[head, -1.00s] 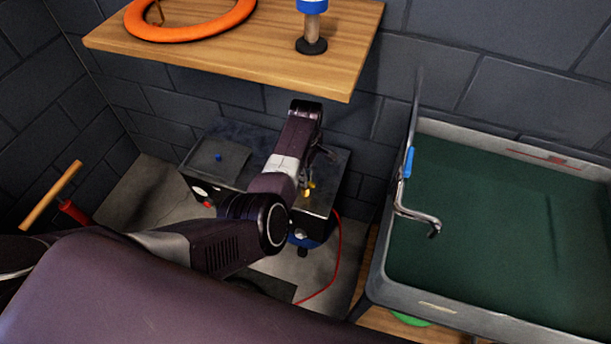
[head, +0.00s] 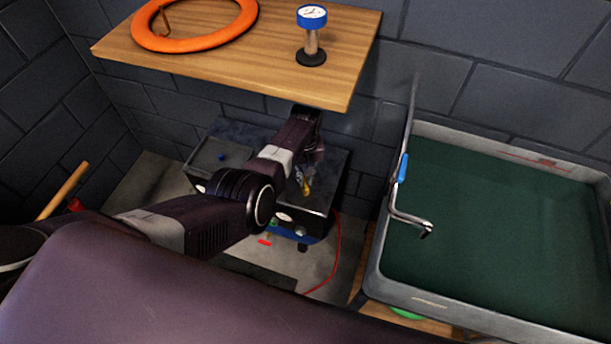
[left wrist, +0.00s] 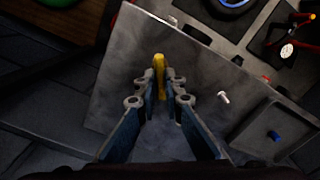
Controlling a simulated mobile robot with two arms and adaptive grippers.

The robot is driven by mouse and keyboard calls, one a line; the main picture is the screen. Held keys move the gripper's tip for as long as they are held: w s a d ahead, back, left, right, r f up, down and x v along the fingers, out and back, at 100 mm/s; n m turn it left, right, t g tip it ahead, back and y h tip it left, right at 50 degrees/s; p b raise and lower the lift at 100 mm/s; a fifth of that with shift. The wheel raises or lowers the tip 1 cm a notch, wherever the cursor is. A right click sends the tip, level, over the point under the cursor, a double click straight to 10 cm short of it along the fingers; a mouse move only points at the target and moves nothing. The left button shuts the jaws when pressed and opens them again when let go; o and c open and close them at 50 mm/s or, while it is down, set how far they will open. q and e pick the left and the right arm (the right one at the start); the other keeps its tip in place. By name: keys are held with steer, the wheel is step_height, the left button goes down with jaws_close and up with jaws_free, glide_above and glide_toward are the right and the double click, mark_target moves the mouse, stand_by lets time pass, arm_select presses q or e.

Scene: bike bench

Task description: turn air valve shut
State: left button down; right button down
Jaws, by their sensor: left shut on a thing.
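The air valve shows as a small yellow handle (left wrist: 161,68) above a grey metal top (left wrist: 115,95) in the left wrist view. My left gripper (left wrist: 161,92) is shut on it, with one fingertip on each side. In the head view the yellow handle (head: 308,186) shows low beside my left gripper (head: 302,180), over the dark box (head: 318,205) under the shelf. My arm and fingers hide part of the valve, and its turn angle is hard to read. My right gripper is in neither view.
A wooden shelf (head: 215,65) overhangs my left wrist, with an orange ring (head: 165,43) and a blue-rimmed gauge (head: 311,18) on it. A red hose (head: 337,255) hangs at the box's right. A grey basin (head: 440,290) with a crank-shaped tool (head: 402,205) stands at right.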

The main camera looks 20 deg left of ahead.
mark_target(306, 181)
arm_select(q)
steer(key=m, duration=0.5)
steer(key=shift+m+p, duration=0.35)
steer(key=shift+m, duration=0.05)
stand_by(0.4)
steer(key=c, duration=2)
jaws_free()
steer(key=shift+c, duration=0.2)
steer(key=shift+r, duration=0.1)
steer(key=shift+r, duration=3.65)
